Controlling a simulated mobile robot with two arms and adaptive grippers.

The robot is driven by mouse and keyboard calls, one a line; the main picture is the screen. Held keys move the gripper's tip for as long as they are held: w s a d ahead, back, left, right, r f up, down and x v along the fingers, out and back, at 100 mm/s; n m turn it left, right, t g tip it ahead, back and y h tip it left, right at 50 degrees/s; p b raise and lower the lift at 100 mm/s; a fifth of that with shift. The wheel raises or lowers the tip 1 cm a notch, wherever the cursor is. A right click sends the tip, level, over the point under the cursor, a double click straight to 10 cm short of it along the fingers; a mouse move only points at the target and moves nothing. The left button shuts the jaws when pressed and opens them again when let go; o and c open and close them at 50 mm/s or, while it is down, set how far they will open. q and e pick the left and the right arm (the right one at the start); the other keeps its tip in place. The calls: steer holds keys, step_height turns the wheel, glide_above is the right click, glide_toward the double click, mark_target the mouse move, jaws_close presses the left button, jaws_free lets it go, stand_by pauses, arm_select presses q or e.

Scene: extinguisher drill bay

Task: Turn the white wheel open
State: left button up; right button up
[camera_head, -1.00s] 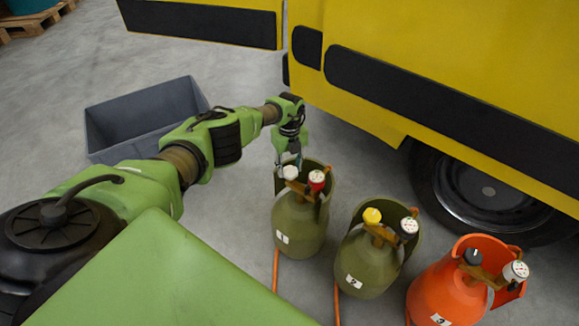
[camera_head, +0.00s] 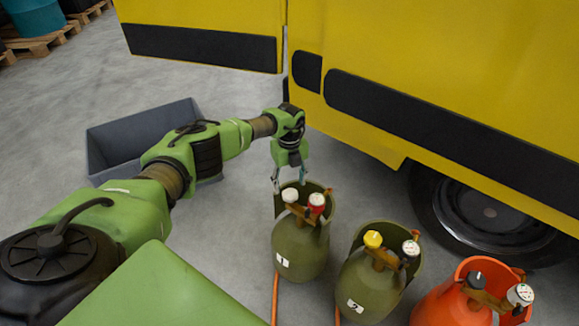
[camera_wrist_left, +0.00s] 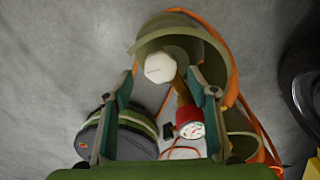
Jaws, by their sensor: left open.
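The white wheel (camera_head: 290,195) sits on top of the olive cylinder marked 1 (camera_head: 298,250), inside its open collar. It shows as a white faceted knob in the left wrist view (camera_wrist_left: 160,67). A gauge with a red body (camera_head: 317,201) is beside it on the same valve. My left gripper (camera_head: 289,181) is open above the wheel and points down. In the left wrist view its two fingers lie on either side of the wheel, with gaps between. I cannot tell the exact height of the fingertips over it. My right gripper is not in view.
An olive cylinder with a yellow wheel (camera_head: 373,239) and an orange cylinder with a black wheel (camera_head: 476,280) stand to the right. A yellow vehicle (camera_head: 400,40) is behind. A grey bin (camera_head: 120,138) stands left, behind my arm. Orange hoses lie at the cylinders' feet.

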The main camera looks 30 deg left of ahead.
mark_target(289, 192)
arm_select(q)
step_height(289, 192, up, 8)
stand_by(0.7)
